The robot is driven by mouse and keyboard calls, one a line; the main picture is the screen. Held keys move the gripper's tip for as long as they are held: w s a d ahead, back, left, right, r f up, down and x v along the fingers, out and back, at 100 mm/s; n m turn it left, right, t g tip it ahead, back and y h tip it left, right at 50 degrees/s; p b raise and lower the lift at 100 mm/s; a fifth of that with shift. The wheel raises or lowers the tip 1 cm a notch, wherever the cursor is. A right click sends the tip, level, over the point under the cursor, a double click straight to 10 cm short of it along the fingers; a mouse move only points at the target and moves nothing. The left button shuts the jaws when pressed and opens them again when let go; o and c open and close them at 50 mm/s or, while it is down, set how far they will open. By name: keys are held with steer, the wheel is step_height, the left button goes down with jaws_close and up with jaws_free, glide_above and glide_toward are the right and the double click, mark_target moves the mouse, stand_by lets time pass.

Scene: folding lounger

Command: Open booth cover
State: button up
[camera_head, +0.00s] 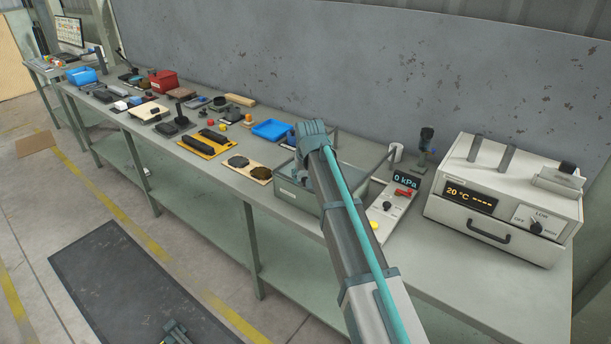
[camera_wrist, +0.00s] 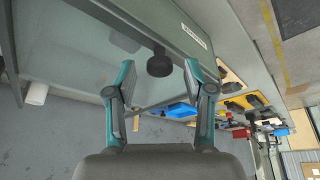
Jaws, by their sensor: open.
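The booth (camera_head: 292,197) is a grey box on the bench, partly hidden behind my arm. In the wrist view its pale, see-through cover (camera_wrist: 75,55) fills the upper left, beside a grey frame edge with a white label (camera_wrist: 195,36). A round black knob (camera_wrist: 160,63) sticks out near that edge. My gripper (camera_wrist: 161,78) is open, its two fingers apart, with the knob appearing between and beyond them. I cannot tell whether they touch anything. In the head view the fingers are hidden behind my arm. The cover appears closed, though my arm hides much of it.
Right of the booth stand a control panel with a 0 kPa display (camera_head: 405,181) and a white oven (camera_head: 505,200). Left are a blue tray (camera_head: 271,130), a beige board (camera_head: 250,171) and a yellow tray (camera_head: 208,145). A wall closes off the back.

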steer(key=shift+f, duration=0.15)
steer(key=shift+c, duration=0.3)
jaws_close()
